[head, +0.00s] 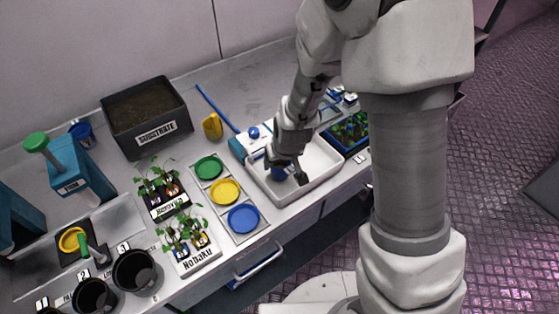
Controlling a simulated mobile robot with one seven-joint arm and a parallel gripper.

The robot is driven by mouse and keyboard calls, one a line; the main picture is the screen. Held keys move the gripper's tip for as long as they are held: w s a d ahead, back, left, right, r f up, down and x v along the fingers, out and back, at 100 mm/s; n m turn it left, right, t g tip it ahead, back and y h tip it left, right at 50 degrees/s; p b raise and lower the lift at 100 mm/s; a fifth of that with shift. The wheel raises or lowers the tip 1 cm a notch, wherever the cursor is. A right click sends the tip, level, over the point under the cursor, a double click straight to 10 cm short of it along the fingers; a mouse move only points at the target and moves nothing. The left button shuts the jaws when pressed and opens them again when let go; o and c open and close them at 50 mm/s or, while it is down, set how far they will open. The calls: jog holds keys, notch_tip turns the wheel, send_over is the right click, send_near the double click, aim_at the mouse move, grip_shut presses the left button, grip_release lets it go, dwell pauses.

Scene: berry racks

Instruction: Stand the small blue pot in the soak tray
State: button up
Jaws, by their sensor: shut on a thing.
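The soak tray (321,165) is a white, shallow rectangular tray on the bench, right of the middle. My gripper (289,174) points down over the left part of the tray. It is shut on the small blue pot (277,175), which shows at the left of the fingers, inside the tray's outline. The arm hides part of the pot and the back of the tray. I cannot tell whether the pot touches the tray floor.
Left of the tray stands a holder with green, yellow and blue discs (243,218). Seedling trays (196,259) and a black substrate box (147,116) are further left. A dark planted tray (348,132) is close on the right. A yellow object (212,126) stands behind.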

jog(key=shift+f+b, duration=0.4)
jog(key=shift+f, duration=0.1)
jog(key=o, duration=1.5)
jog(key=shift+r, duration=0.1)
jog(key=p+v, duration=0.3)
jog(key=v, duration=1.4)
jog(key=s+d+r+m, duration=0.1)
jog(key=s+d+r, duration=0.2)
jog(key=s+r, duration=0.1)
jog(key=s+d+r+m, duration=0.1)
jog(key=s+d+r, duration=0.3)
jog(key=r, duration=0.1)
jog(key=s+d+r+m+t+h, duration=0.1)
jog(key=s+d+r, duration=0.3)
jog(key=shift+s+r, duration=0.25)
jog(key=shift+r, duration=0.1)
